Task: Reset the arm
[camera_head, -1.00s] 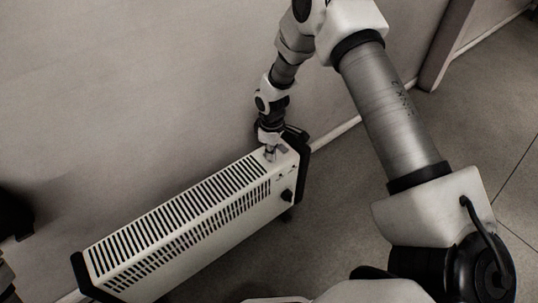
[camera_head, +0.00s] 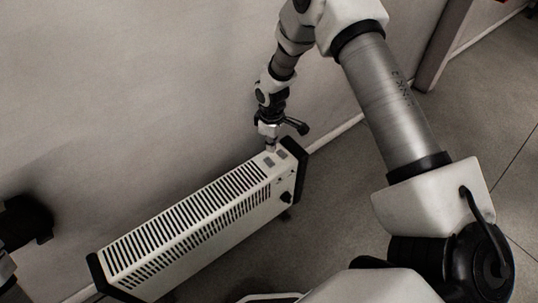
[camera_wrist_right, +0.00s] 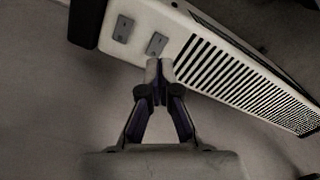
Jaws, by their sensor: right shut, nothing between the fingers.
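A long white heater (camera_head: 225,222) with black slotted grilles and black end caps stands by the wall. Its top has two small grey switches near the right end, and a dark knob (camera_head: 286,196) sits on its end section. My right gripper (camera_head: 270,148) points down at the heater's back edge, close to the switches. In the right wrist view its fingertips (camera_wrist_right: 160,69) are together and empty, in front of the heater's edge, near the two switches (camera_wrist_right: 157,43). I cannot tell whether the tips touch the heater.
A plain wall (camera_head: 130,90) rises behind the heater. A dark upright post (camera_head: 440,50) stands at the upper right. The tiled floor (camera_head: 490,115) at the right is clear. A dark part of my left arm shows at the left edge.

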